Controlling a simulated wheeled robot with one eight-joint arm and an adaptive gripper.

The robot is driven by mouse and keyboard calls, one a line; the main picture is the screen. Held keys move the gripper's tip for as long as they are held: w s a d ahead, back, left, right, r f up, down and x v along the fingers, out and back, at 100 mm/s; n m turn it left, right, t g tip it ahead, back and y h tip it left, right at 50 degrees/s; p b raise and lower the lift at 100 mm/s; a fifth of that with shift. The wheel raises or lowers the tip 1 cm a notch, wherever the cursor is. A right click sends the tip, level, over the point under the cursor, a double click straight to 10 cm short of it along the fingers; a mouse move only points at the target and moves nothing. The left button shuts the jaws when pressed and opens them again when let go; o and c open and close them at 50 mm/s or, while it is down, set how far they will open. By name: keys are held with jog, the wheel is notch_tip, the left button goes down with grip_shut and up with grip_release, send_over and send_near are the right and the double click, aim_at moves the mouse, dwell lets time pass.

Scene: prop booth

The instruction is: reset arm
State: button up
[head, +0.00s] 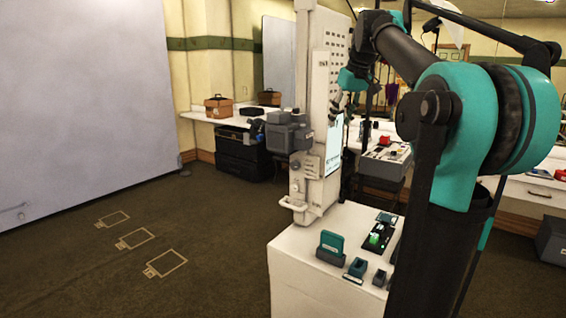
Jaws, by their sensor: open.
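My teal and black arm fills the right side of the head view, bent over at the top with its far end hanging down. My gripper (338,112) is at that end, small and dark, in front of the white panel of a tall machine column (310,70). It is open. No object shows between its fingers, though the fingertips are hard to make out at this size. It hangs above and behind the white cabinet top, clear of the things on it. I cannot tell whether it touches the column.
A white cabinet (300,285) bears a teal block in a holder (330,243), small dark sockets and a green-lit device (377,238). A dark grey box unit (287,133) juts from the column. Benches with equipment stand behind. The floor at left is open, with taped outlines (134,239).

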jog(key=s+f+m+h, duration=0.1)
jog(key=s+f, duration=0.4)
jog(key=f, duration=0.7)
jog(key=s+f+m, duration=0.1)
jog(key=s+f, duration=0.3)
jog(key=f, duration=0.8)
jog(key=s+f+m+h, duration=0.1)
jog(key=s+f+m, duration=0.1)
jog(key=s+f, duration=1.7)
notch_tip(320, 180, down, 2)
jog(key=shift+s+d+f, duration=0.1)
jog(key=shift+s+d, duration=0.1)
jog(key=shift+d, duration=0.2)
